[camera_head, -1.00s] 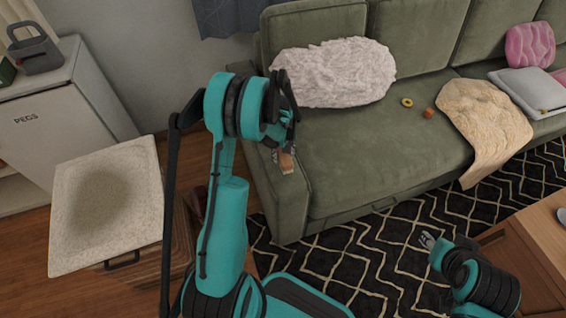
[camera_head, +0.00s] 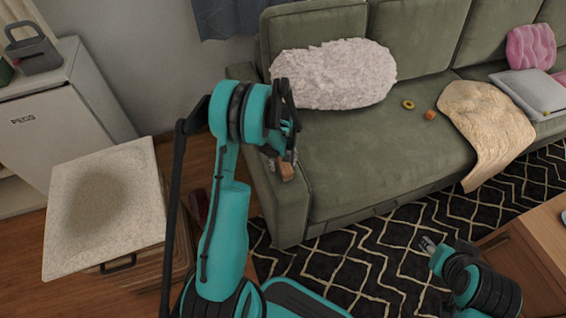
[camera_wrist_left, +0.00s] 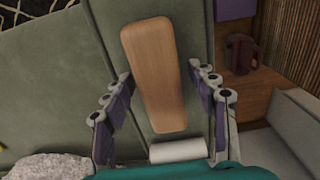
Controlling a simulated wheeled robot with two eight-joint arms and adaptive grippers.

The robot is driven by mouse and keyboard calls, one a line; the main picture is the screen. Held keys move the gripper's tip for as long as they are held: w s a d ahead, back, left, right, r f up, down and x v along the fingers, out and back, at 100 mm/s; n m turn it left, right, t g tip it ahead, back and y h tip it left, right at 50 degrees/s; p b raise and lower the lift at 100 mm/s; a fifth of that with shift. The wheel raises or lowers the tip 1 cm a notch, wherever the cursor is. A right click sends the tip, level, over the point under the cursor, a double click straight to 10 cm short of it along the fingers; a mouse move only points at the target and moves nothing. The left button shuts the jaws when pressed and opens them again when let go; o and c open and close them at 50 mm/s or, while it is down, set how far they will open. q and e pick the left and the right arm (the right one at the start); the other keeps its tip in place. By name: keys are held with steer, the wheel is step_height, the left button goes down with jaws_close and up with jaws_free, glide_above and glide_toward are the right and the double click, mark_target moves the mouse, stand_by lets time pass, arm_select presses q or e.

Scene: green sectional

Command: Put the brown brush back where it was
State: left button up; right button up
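The brown brush (camera_head: 286,172) shows as a small wooden block at the tips of my left gripper (camera_head: 283,148), over the arm of the green sofa (camera_head: 265,192). In the left wrist view the brush (camera_wrist_left: 152,75) is a long wooden piece lying lengthwise between the fingers of my left gripper (camera_wrist_left: 162,95). The fingers are open, with narrow gaps on both sides of the wood. Its bristles are hidden, and I cannot tell whether it touches the sofa arm. My right gripper (camera_head: 428,243) hangs over the patterned rug, too small to read.
A white fluffy pillow (camera_head: 335,75), a yellow ring (camera_head: 408,104) and an orange block (camera_head: 430,115) are on the sofa. A pale-topped cabinet (camera_head: 105,205) stands at left. A wooden table (camera_head: 525,245) is at right. The near seat is mostly clear.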

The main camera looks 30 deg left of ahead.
arm_select(q)
steer(key=shift+r, duration=0.25)
step_height(320, 180, up, 12)
steer(key=p, duration=0.5)
steer(key=s+d+r+m+t, duration=0.2)
steer(key=s+d+r, duration=0.15)
steer(key=r, duration=0.35)
steer(key=s+d+r+m+t, duration=0.1)
steer(key=s+d+r+m, duration=0.15)
steer(key=d+r, duration=0.35)
steer(key=s+d+r+m+t, duration=0.2)
steer(key=s+d, duration=0.1)
steer(key=s, duration=0.3)
steer(key=s+d+r+m+t, duration=0.2)
steer(key=s+d+r+m, duration=0.1)
steer(key=s, duration=0.3)
steer(key=shift+s+r, duration=0.3)
steer(key=shift+s, duration=0.1)
steer(key=shift+m, duration=0.25)
